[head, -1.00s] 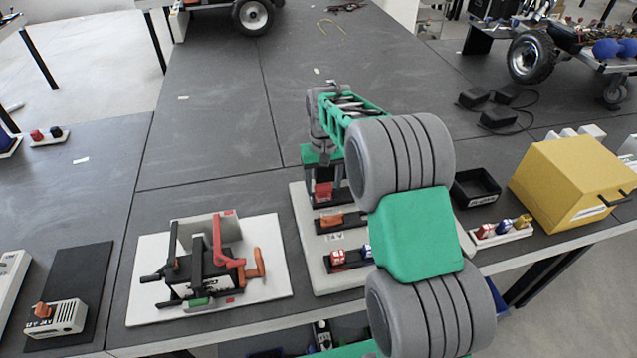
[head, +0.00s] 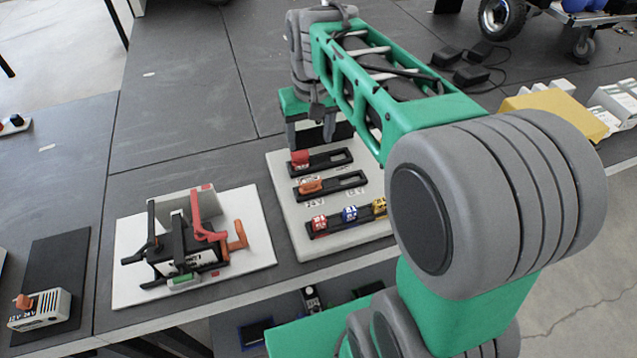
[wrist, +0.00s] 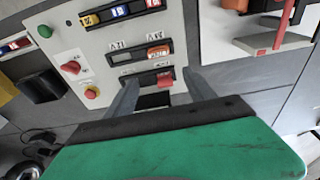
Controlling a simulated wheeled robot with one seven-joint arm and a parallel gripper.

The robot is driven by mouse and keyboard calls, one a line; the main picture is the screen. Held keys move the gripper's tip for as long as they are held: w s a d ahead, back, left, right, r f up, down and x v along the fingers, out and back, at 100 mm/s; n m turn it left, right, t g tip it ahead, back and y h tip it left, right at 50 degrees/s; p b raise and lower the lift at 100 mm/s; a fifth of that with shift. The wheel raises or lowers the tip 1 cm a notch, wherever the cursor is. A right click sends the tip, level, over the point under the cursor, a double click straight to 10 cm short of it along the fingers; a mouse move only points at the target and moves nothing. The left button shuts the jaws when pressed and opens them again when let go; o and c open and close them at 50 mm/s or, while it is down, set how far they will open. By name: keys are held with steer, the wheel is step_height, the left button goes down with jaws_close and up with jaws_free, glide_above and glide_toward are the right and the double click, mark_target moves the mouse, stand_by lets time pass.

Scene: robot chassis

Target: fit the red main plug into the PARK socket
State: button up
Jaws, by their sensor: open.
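A red plug (head: 299,157) sits in the left end of the farthest black slot on a white panel (head: 277,187). The right end of that slot is empty. I take this for the red main plug; I cannot read a PARK label. My gripper (head: 311,136) is open and empty, pointing down just behind and above the red plug. In the wrist view, the red plug (wrist: 165,79) shows between my fingertips (wrist: 162,75), not gripped. Whether the fingers are level with it is unclear. An orange plug (head: 311,186) sits in the middle slot.
A near row on the panel holds red, blue (head: 350,213) and yellow pieces. A white board with a red-levered device (head: 205,225) stands left. The wrist view shows red and green buttons (wrist: 70,67) beside the slots. My arm hides the panel's right side. A yellow case (head: 545,105) stands right.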

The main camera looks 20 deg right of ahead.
steer(key=s+f+t, duration=0.1)
steer(key=s+f, duration=0.2)
steer(key=s, duration=0.3)
steer(key=s+a+f, duration=0.1)
steer(key=s+f, duration=0.1)
steer(key=s, duration=0.5)
steer(key=shift+s+a+f+t, duration=0.25)
steer(key=shift+f+t, duration=0.15)
steer(key=shift+c, duration=0.4)
